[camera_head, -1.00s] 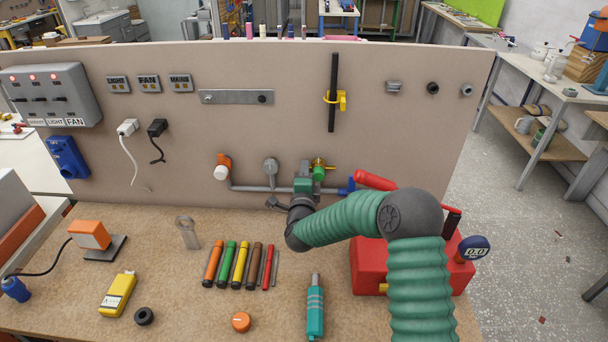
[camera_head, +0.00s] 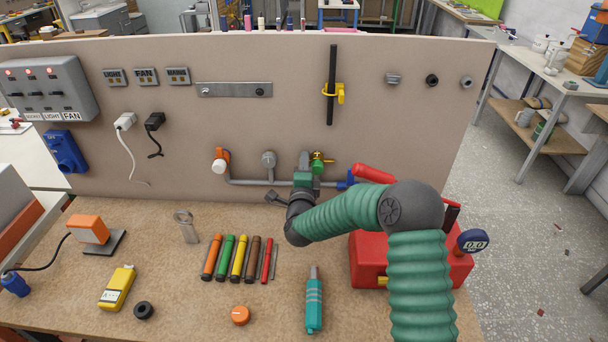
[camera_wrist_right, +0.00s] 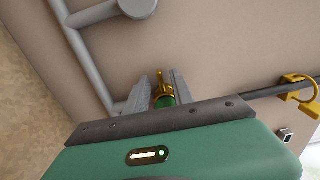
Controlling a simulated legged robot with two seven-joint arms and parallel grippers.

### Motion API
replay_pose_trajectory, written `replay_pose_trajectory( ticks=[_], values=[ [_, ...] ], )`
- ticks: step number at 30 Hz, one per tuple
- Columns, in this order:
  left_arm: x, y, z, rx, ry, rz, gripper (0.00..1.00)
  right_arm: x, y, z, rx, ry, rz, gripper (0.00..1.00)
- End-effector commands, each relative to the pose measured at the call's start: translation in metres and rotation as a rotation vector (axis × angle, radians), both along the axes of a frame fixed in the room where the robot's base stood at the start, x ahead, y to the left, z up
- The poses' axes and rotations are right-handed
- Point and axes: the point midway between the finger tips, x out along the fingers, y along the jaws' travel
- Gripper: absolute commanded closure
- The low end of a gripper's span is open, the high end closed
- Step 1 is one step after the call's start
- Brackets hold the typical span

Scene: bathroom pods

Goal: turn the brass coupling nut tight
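A brass-coloured fitting (camera_head: 320,156) with a green part sits on the grey pipe run on the upright panel; I take it as the coupling nut. In the right wrist view the brass part (camera_wrist_right: 163,92) shows between my two grey fingers, with a brass stem above it and green below. My right gripper (camera_wrist_right: 161,88) is open, its fingers apart on either side of the fitting; I cannot tell whether they touch it. In the head view the right gripper (camera_head: 305,160) is at the pipe, just left of the fitting, which it partly hides. My left gripper is not in view.
The grey pipe (camera_head: 250,183) has an orange-and-white valve (camera_head: 220,161) at its left and a blue part (camera_head: 347,179) at its right. A red box (camera_head: 362,262) stands under my right forearm. Coloured tubes (camera_head: 238,258) and a teal tool (camera_head: 314,305) lie on the bench.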

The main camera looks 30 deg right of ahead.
Motion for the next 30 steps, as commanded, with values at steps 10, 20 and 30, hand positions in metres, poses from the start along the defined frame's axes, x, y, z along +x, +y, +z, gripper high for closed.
replay_pose_trajectory(
  ticks=[10, 20, 30],
  values=[
    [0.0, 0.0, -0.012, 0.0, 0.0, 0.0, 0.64, -0.074, 0.046, -0.002, -0.001, 0.002, 0.005, 0.71],
    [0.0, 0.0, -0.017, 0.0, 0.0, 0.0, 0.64, -0.134, 0.081, -0.002, 0.001, 0.001, 0.001, 0.71],
    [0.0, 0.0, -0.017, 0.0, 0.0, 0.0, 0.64, -0.139, 0.083, -0.002, 0.001, 0.0, -0.001, 0.71]
  ],
)
